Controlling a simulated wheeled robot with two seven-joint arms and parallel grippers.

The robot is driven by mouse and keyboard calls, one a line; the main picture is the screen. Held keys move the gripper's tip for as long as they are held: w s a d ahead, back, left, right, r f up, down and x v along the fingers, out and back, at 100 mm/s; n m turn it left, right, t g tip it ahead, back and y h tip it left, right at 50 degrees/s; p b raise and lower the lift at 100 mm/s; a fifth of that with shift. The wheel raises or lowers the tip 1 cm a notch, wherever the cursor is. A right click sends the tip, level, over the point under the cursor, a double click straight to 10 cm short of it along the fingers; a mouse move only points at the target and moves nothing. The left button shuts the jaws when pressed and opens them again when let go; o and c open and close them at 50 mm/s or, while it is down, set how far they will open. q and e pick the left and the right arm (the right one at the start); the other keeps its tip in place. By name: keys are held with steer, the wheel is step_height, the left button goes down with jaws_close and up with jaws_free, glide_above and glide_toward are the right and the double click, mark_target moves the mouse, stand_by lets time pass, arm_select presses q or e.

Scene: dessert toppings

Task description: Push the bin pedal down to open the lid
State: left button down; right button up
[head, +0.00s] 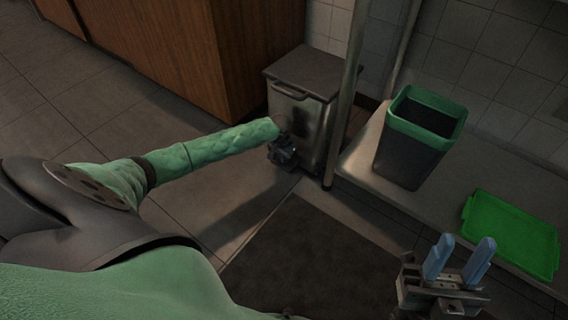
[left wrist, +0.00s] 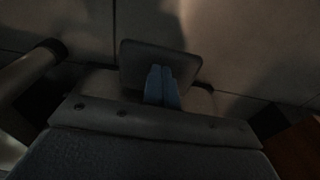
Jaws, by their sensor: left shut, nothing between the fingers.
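The metal bin (head: 312,122) stands against the wall beside a wooden cabinet. Its dark flat lid (head: 316,72) lies shut on top. My left arm reaches to the foot of the bin's front, where my left gripper (head: 284,160) points down. In the left wrist view the blue fingertips (left wrist: 162,72) are together and empty, over the dark pedal plate (left wrist: 185,62). I cannot tell whether they touch the pedal. The pedal is hidden by my gripper in the head view. My right gripper (head: 460,256) is open and empty at the lower right.
A pale pole (head: 345,95) stands close to the bin's right side. A low ledge (head: 365,160) carries a grey and green open container (head: 408,155) and a green tray or lid (head: 512,232). A dark mat (head: 310,250) lies on the floor in front. The wooden cabinet (head: 190,45) is at left.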

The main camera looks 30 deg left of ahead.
arm_select(q)
steer(key=shift+f, duration=0.15)
stand_by(0.3)
steer(key=shift+f, duration=1.95)
steer(key=s+p, duration=0.1)
steer(key=p, duration=0.1)
steer(key=s+r+p, duration=0.1)
steer(key=p, duration=0.2)
steer(key=shift+s+a+r, duration=0.1)
steer(key=shift+s+r, duration=0.15)
steer(key=shift+s+p, duration=0.25)
steer(key=shift+p, duration=0.1)
steer(key=shift+f, duration=0.2)
